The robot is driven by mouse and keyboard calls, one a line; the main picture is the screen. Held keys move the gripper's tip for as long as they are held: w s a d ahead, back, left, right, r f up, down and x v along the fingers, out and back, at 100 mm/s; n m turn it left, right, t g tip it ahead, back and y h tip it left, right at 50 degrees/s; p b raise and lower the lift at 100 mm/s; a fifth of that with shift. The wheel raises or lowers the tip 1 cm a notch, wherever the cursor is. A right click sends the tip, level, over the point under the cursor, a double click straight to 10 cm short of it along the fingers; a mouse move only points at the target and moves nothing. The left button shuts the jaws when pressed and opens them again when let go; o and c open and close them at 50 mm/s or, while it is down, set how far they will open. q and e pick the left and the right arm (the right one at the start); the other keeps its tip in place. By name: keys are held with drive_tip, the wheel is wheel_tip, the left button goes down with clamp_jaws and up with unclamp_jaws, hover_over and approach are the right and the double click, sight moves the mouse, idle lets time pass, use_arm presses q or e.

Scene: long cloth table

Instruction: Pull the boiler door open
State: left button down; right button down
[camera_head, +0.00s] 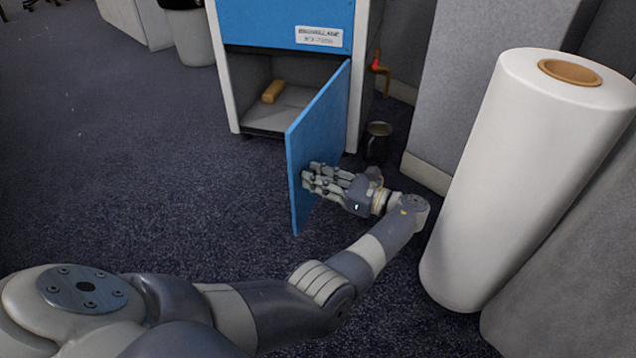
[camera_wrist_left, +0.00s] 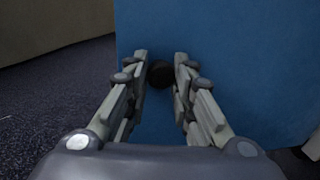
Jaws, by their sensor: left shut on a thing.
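The boiler is a blue and grey cabinet (camera_head: 277,22) at the top middle of the head view. Its blue door (camera_head: 318,128) stands swung out toward me, with the lower compartment (camera_head: 282,112) exposed. My left gripper (camera_head: 308,178) is at the door's outer face, near the free edge. In the left wrist view, the fingers (camera_wrist_left: 161,75) are shut on a dark round knob (camera_wrist_left: 159,74) against the blue door panel (camera_wrist_left: 235,70). The knob is hidden in the head view. My right gripper is not in view.
A yellow-brown block (camera_head: 273,91) lies in the compartment. A dark mug (camera_head: 377,140) stands on the floor right of the cabinet, near a pipe with a red part (camera_head: 376,66). A large white roll (camera_head: 520,180) stands at right. The carpet (camera_head: 130,170) at left is clear.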

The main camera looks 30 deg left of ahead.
use_arm(q)
drive_tip(key=shift+d, duration=0.15)
drive_tip(key=c, duration=1.3)
unclamp_jaws()
drive_tip(key=shift+c, duration=0.2)
approach(300, 139)
drive_tip(key=a, duration=0.5)
drive_tip(key=shift+s+a, duration=0.1)
drive_tip(key=shift+a, duration=0.1)
